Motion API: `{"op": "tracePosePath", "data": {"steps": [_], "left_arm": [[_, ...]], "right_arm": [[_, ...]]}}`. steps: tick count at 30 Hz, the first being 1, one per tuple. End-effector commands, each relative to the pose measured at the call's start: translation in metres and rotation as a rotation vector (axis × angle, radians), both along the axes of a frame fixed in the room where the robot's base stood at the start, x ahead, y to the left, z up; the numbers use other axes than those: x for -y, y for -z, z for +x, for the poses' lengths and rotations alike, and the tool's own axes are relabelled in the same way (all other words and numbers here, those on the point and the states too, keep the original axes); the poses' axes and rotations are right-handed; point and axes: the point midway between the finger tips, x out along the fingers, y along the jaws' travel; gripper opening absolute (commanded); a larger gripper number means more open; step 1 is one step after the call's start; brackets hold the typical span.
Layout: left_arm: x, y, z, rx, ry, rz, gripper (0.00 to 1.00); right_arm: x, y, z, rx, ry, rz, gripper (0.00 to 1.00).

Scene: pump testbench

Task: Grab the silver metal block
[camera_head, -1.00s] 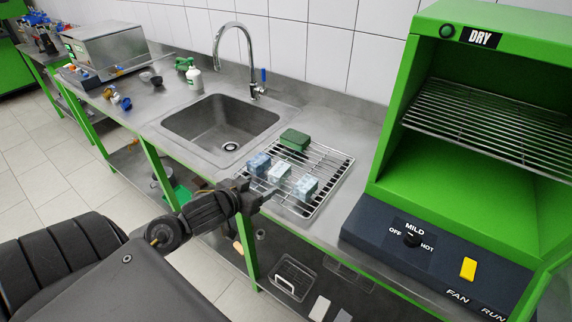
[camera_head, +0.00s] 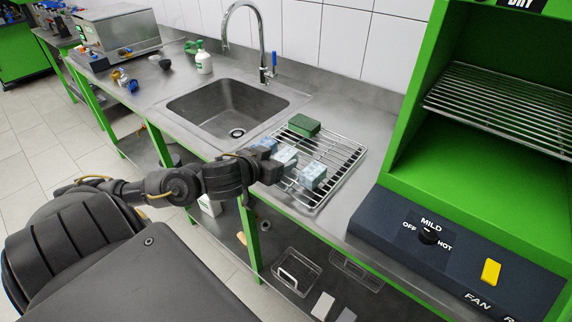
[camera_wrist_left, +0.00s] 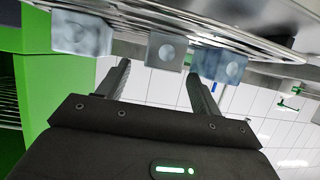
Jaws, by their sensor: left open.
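The silver metal block (camera_head: 286,156) stands on the wire rack, in the middle of a row of three, partly behind my gripper. In the left wrist view it is the grey block with a round mark (camera_wrist_left: 166,52), ahead of and between the fingertips. A blue block (camera_head: 266,144) stands on one side and a pale blue block (camera_head: 313,175) on the other; both also show in the wrist view (camera_wrist_left: 219,65) (camera_wrist_left: 82,33). My left gripper (camera_head: 279,169) is open at the rack's front edge, also seen in the wrist view (camera_wrist_left: 158,74), with nothing between its fingers. My right gripper is out of view.
The wire rack (camera_head: 345,153) lies on the steel counter, with a green block (camera_head: 304,125) at its back. The sink (camera_head: 232,112) is to the left, with a tall faucet (camera_head: 262,35). The green dryer (camera_head: 400,150) stands close on the right.

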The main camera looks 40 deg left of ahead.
Motion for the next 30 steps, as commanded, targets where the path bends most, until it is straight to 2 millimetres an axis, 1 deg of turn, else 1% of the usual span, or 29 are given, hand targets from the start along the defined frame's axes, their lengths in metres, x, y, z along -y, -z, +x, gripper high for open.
{"op": "tracePosePath", "data": {"steps": [1,3,11,18,21,29,30], "left_arm": [[0.000,-0.001,0.006,0.003,0.001,-0.001,0.65],[0.000,0.001,0.011,0.002,0.002,-0.002,0.65],[-0.001,0.006,0.018,0.002,0.001,-0.002,0.65],[-0.005,0.021,0.049,0.003,0.001,-0.001,0.65],[-0.006,0.025,0.057,0.002,0.001,-0.002,0.65],[-0.006,0.026,0.060,0.001,0.003,0.000,0.65],[-0.006,0.026,0.060,0.001,0.003,0.000,0.63]], "right_arm": [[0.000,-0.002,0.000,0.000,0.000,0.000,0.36],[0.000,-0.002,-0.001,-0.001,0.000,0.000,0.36],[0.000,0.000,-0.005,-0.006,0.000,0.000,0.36],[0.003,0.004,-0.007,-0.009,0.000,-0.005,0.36],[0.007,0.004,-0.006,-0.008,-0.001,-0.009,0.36],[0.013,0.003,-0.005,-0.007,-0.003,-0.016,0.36],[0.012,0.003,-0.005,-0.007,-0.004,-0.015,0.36]]}}
